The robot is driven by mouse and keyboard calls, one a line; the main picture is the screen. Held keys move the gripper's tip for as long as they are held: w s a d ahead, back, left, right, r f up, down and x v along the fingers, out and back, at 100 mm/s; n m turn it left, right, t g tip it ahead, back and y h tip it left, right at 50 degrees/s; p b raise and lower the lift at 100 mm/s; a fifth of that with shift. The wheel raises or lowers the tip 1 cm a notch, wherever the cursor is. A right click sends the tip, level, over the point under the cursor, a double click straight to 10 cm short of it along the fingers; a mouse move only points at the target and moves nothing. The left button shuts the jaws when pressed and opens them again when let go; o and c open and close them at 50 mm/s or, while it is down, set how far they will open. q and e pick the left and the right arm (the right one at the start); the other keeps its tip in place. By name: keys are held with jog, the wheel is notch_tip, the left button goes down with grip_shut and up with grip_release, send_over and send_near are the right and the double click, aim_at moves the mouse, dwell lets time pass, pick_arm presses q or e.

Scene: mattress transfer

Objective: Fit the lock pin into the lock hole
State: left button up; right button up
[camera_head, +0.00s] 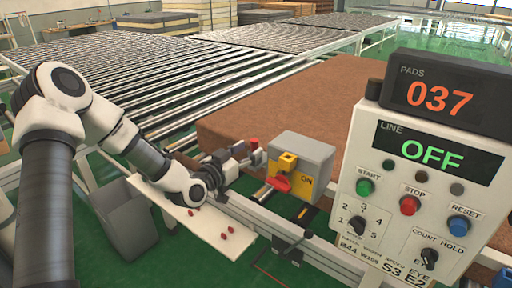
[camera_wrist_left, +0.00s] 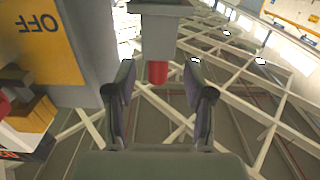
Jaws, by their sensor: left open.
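A grey lock box (camera_head: 312,152) with a yellow front stands on the rail; "ON" shows on it. A red handle (camera_head: 278,183) and a yellow block (camera_head: 287,161) are on its front. In the left wrist view the box (camera_wrist_left: 92,45) is at the left, with "OFF" on its yellow plate. My left gripper (camera_head: 254,157) is open, just left of the box. In the left wrist view a red cylinder (camera_wrist_left: 157,72) under a grey block shows between the open fingers (camera_wrist_left: 160,90), beyond them. I cannot tell whether it is the lock pin. The lock hole cannot be made out.
Several small red pieces (camera_head: 224,237) lie on a white shelf (camera_head: 205,222) under my left arm. A grey bin (camera_head: 128,225) stands beside it. A brown mattress (camera_head: 320,98) lies behind the box. A control panel (camera_head: 408,185) reading "OFF" stands at the right, with roller conveyors (camera_head: 180,75) behind.

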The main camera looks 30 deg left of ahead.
aim_at(252, 145)
pick_arm(q)
jog(key=w, duration=0.1)
jog(key=w+p, duration=0.1)
jog(key=shift+w+r, duration=0.3)
jog(key=shift+r, duration=0.1)
jog(key=shift+w+d+r, duration=0.1)
jog(key=shift+w+d, duration=0.1)
jog(key=shift+d, duration=0.2)
jog(key=shift+w, duration=0.1)
jog(key=shift+w+a+f, duration=0.1)
jog(key=shift+a+f, duration=0.1)
jog(key=shift+a, duration=0.05)
jog(key=c, duration=1)
jog(key=shift+r, duration=0.1)
grip_shut()
jog(key=shift+d, duration=0.1)
jog(key=shift+r, duration=0.1)
